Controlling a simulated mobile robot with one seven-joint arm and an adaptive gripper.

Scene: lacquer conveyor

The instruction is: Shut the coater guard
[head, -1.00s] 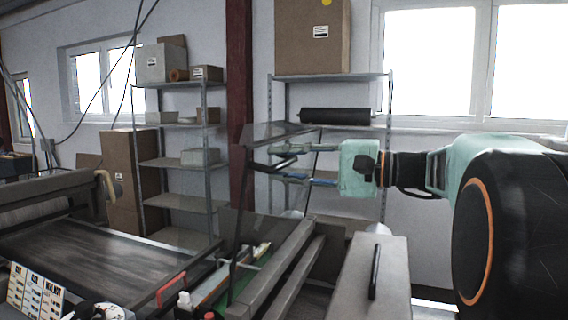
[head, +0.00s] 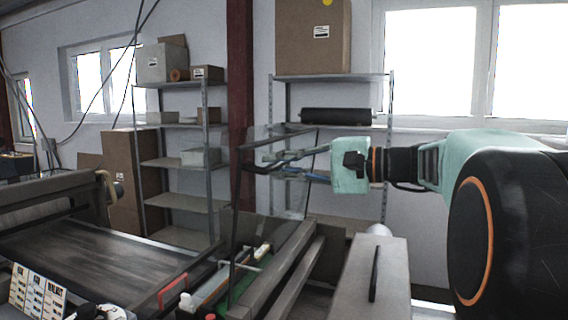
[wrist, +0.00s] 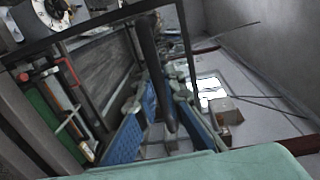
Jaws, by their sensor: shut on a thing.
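The coater guard (head: 236,225) is a clear panel with a thin dark frame, standing steeply raised over the coater beside the conveyor. Its dark frame (wrist: 80,36) crosses the upper left of the wrist view. My gripper (head: 268,165) is at the upper part of the guard, coming from the right. In the wrist view, my blue-padded fingers (wrist: 165,115) are on both sides of the dark guard handle (wrist: 149,55), shut on it. The fingers partly hide the handle in the head view.
The dark conveyor belt (head: 95,255) lies to the left. A grey box with a dark handle (head: 372,275) stands at the front right. Bottles (head: 186,303) and a label card (head: 37,289) are at the front. Shelves (head: 180,163) stand behind.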

